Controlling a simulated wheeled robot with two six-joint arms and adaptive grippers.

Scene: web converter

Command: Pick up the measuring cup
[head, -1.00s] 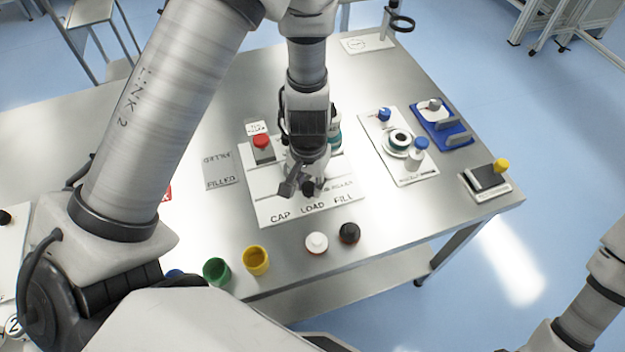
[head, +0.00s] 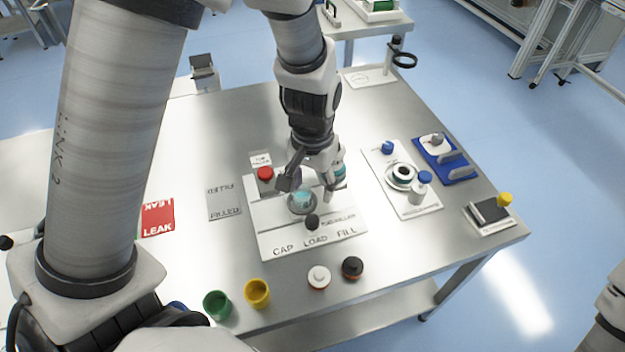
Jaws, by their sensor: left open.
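A small round vessel with pale blue contents (head: 301,203) stands on the white plate (head: 275,222) marked CAP, LOAD, FILL; it may be the measuring cup, but I cannot tell for sure. My left gripper (head: 310,188) is open, fingers pointing down, just above and behind this vessel in the picture. I see nothing between its fingers. A green cup (head: 217,305) and a yellow cup (head: 257,293) stand at the table's front edge. My right gripper is out of view.
A red button (head: 265,173) and a black knob (head: 312,222) sit on the plate. White and black caps (head: 319,277) (head: 352,267) lie in front. A white tray with bottles (head: 425,205), a blue rack (head: 461,172) and a scale-like device (head: 489,212) stand right.

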